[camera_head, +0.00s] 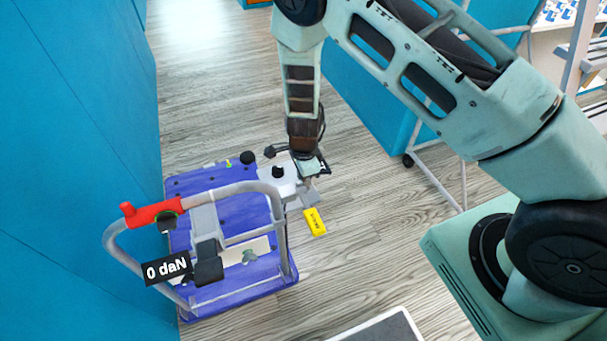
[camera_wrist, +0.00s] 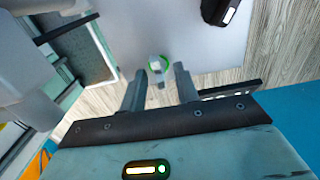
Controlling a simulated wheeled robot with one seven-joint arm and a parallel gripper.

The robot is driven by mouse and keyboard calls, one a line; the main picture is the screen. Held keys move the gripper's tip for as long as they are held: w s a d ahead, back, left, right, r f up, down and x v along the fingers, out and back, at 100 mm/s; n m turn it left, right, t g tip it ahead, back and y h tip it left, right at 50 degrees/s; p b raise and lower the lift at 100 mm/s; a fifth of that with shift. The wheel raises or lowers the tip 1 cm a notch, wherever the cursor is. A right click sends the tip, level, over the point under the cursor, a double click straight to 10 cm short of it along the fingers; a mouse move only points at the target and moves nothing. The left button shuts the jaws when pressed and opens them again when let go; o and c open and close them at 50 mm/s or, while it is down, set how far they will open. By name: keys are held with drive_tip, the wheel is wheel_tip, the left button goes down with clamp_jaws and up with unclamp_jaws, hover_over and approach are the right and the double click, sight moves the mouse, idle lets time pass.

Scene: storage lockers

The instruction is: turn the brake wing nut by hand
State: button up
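The wing nut (camera_wrist: 156,66) is a small grey piece with a bright green ring, on a pale grey plate (camera_wrist: 200,48) in the wrist view. My gripper (camera_wrist: 160,74) is open, with one finger to the left of the nut and one to the right. Gaps show on both sides; I cannot tell how far the fingertips are above the plate. In the head view my gripper (camera_head: 311,181) points down at the right edge of the blue trolley (camera_head: 220,183), by its white plate (camera_head: 268,180). The nut is hidden or too small there.
The trolley has a grey tubular handle (camera_head: 237,188), a red grip (camera_head: 152,213) and a "0 daN" display (camera_head: 167,269). A yellow tag (camera_head: 315,222) hangs beside it. A blue wall (camera_head: 75,140) stands close on the left. Wooden floor (camera_head: 215,90) is clear behind.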

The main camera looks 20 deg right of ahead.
wheel_tip(320, 180, up, 17)
drive_tip(key=shift+r+p, duration=0.2)
drive_tip(key=shift+p, duration=0.1)
idle(0.6)
drive_tip(key=s+a+r+n+g+y, duration=0.1)
drive_tip(key=s+a+r+n, duration=0.3)
drive_tip(key=s+r+n, duration=0.3)
drive_tip(key=s+a+r+n+y, duration=0.1)
drive_tip(key=s+a+r+n, duration=0.35)
drive_tip(key=s+n, duration=0.35)
drive_tip(key=s+d+r+n+t+h, duration=0.1)
drive_tip(key=s+r+n, duration=0.4)
drive_tip(key=s+n, duration=0.6)
drive_tip(key=shift+s+d, duration=0.5)
drive_tip(key=shift+d, duration=0.15)
